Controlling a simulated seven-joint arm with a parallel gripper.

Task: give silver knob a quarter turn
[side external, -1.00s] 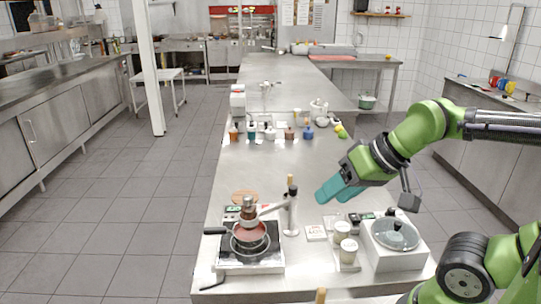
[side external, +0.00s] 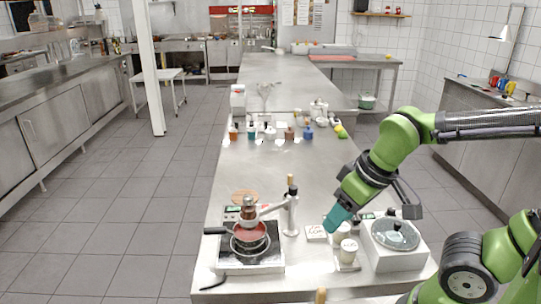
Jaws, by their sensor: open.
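My gripper (side external: 334,224) has teal fingers and is open and empty. It points down and to the left above the steel counter (side external: 300,165), between the metal stand and the white box with a glass lid. I cannot pick out the silver knob with certainty; any knob here is too small to tell or hidden. A hot plate (side external: 275,259) with a dark pan and a reddish pot (side external: 249,236) stands at the front left of the counter. A metal stand (side external: 291,212) rises beside it.
The white box (side external: 395,258) with a glass lid (side external: 395,235) stands right of the gripper. White cups (side external: 348,248) sit close below the gripper. A small white card (side external: 316,233) lies to its left. Small bottles (side external: 308,132) line the counter further back; the middle is clear.

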